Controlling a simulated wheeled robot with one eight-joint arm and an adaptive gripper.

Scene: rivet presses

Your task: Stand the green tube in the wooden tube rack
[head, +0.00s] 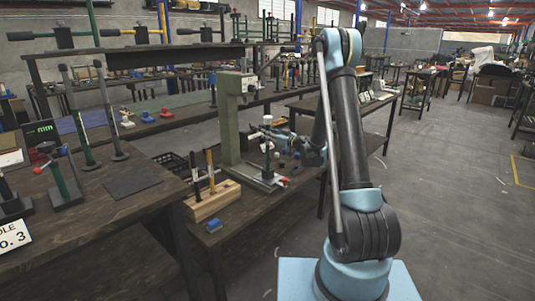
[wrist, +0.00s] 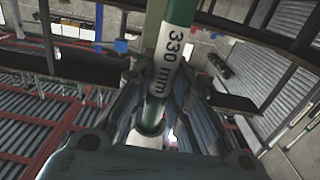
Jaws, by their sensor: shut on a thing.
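The green tube (wrist: 155,105) has a white label reading "330 mm". In the wrist view it runs between the fingers of my gripper (wrist: 158,88), which is shut on it. In the head view my gripper (head: 275,137) is small, beside the grey-green press column, with a white part of the tube (head: 267,120) showing above it. The wooden tube rack (head: 212,203) is a light block on the bench, to the left of and nearer than my gripper.
The grey-green press (head: 231,120) stands just behind the rack, between it and my gripper's left side. A dark bench (head: 110,215) with tall-handled tools is at left. Open floor (head: 440,200) lies at right.

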